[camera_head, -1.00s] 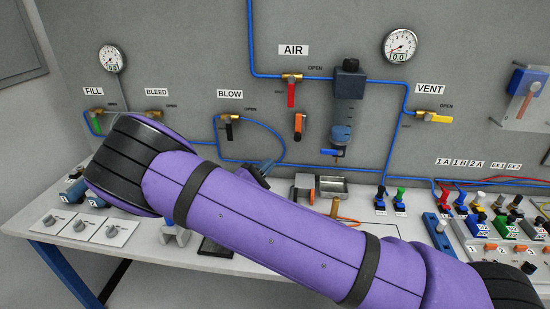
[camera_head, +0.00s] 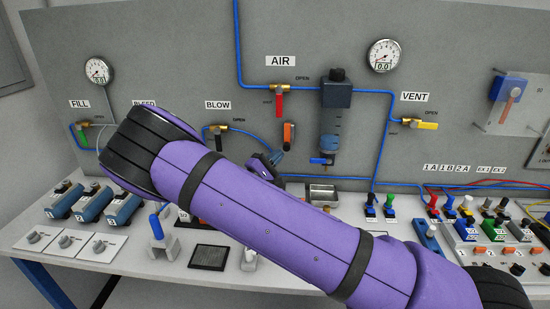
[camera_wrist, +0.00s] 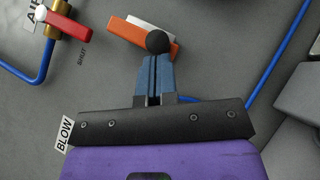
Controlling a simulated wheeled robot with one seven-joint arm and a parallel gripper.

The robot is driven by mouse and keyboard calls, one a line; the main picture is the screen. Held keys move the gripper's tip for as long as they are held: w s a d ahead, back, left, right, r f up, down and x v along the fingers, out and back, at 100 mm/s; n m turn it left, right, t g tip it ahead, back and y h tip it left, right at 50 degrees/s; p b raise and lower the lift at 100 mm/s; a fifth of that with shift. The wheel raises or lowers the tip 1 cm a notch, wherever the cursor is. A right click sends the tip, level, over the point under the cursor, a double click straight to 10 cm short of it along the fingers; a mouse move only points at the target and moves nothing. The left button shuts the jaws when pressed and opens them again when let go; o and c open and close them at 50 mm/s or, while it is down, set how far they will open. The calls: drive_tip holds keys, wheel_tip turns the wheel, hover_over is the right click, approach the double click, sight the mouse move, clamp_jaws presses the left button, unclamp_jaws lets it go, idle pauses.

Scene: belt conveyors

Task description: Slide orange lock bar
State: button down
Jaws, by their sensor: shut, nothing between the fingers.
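An orange bar (camera_head: 289,135) is mounted on the grey wall panel below the AIR valve. In the wrist view the orange bar (camera_wrist: 146,40) lies slantwise beside a white strip, with a round black knob at its right part, just beyond my fingertips. My gripper (camera_wrist: 153,62) has blue fingers pressed together, pointing at the knob; whether they touch it I cannot tell. In the head view my gripper (camera_head: 278,156) shows beyond my purple arm, below and left of the bar.
The red AIR handle (camera_head: 279,103) hangs left of the bar; it also shows in the wrist view (camera_wrist: 68,31). A blue hose (camera_wrist: 265,80) runs right of my gripper. A filter unit (camera_head: 335,110) stands out right of the bar. Valves and switches crowd the bench.

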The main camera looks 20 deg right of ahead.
approach(287, 126)
drive_tip(key=x, duration=0.4)
drive_tip(key=shift+w+d+r, duration=0.15)
drive_tip(key=shift+d+r, duration=0.05)
drive_tip(key=shift+d, duration=0.15)
